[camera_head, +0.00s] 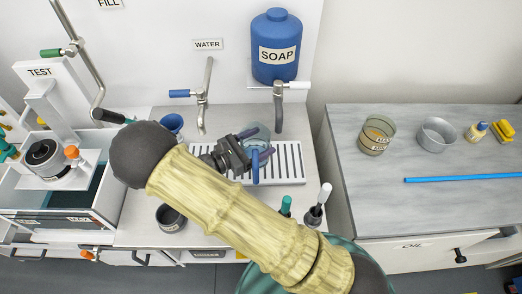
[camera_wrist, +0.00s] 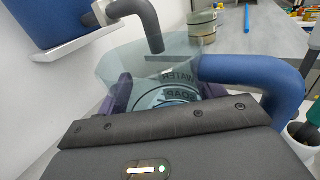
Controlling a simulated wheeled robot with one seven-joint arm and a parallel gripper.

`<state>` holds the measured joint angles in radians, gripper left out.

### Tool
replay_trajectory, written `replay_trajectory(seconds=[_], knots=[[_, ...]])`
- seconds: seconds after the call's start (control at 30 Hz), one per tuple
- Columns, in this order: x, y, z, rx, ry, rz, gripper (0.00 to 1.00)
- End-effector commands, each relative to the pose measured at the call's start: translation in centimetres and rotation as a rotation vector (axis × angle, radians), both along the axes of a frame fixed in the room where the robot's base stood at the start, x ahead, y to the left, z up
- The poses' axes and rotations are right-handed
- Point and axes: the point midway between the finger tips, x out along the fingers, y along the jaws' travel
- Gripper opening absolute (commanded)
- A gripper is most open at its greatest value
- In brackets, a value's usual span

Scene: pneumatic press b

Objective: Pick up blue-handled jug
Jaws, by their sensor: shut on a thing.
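The blue-handled jug (camera_head: 259,130) is clear, with a thick blue handle (camera_head: 255,166) towards the front. It is over the slatted drain tray (camera_head: 287,160), near the soap spout. My gripper (camera_head: 257,146) is shut on the jug. In the wrist view the clear jug (camera_wrist: 150,67) fills the middle, its opening facing up, with WATER and SOAP markings on its wall. The dark purple fingers of my gripper (camera_wrist: 165,95) stand on both sides of its body. The blue handle (camera_wrist: 250,72) bends out to the right. The jug's base is hidden, so I cannot tell whether it touches the tray.
The grey soap spout (camera_wrist: 140,18) hangs close to the jug's rim. The blue SOAP tank (camera_head: 276,45) is above, and the WATER tap (camera_head: 203,95) stands to the left. A blue cup (camera_head: 171,124) is further left. Jars sit on the right counter (camera_head: 400,210).

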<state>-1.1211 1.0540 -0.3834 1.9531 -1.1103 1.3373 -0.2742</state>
Motion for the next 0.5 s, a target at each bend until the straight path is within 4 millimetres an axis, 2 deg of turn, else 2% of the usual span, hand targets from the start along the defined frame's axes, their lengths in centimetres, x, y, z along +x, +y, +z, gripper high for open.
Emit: replay_trajectory(seconds=[0.03, 0.2, 0.33, 0.5], knots=[[0.0, 0.1, 1.4, 0.004, -0.003, 0.000, 0.38], [0.0, 0.0, 5.0, 0.003, -0.003, 0.002, 0.38], [0.0, 0.0, 6.9, 0.002, -0.002, 0.001, 0.38], [0.0, 0.0, 7.9, 0.000, -0.001, 0.000, 0.38]])
